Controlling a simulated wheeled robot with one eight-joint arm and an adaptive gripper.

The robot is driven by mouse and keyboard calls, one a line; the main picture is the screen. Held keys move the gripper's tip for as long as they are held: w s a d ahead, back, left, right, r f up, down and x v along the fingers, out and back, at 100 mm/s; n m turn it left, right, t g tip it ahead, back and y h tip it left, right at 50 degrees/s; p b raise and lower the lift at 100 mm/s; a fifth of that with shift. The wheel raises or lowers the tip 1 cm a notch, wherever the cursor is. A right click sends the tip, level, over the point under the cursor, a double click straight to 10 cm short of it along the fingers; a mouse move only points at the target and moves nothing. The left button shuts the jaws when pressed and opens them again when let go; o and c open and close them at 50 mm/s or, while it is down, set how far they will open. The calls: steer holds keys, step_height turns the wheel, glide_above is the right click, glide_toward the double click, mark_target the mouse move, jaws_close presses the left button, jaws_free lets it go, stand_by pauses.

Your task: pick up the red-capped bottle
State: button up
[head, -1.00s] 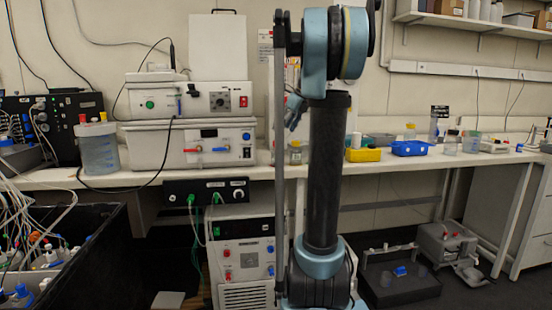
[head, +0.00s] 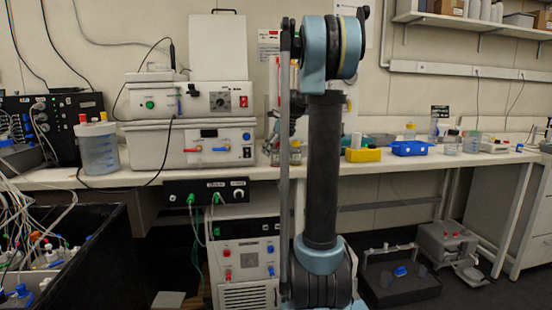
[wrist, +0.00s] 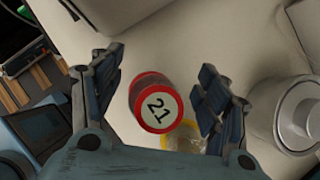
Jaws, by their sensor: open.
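The fingers are open, one on each side of the cap, with visible space on both sides. The cap hides most of the bottle's body. In the head view, my arm column partly blocks the bench area around my gripper, and I cannot clearly make out the red-capped bottle there.
A yellowish clear item (wrist: 185,138) sits close beside the cap, partly hidden by my gripper. A white round object (wrist: 297,118) stands at the right. In the head view, a yellow tray (head: 363,155) and a blue tray (head: 411,148) lie right of my arm.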

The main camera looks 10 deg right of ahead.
steer(key=shift+w+a+f, duration=0.15)
steer(key=shift+f, duration=0.15)
steer(key=shift+c, duration=0.3)
steer(key=c, duration=1.2)
steer(key=shift+c, duration=0.2)
steer(key=shift+r, duration=0.15)
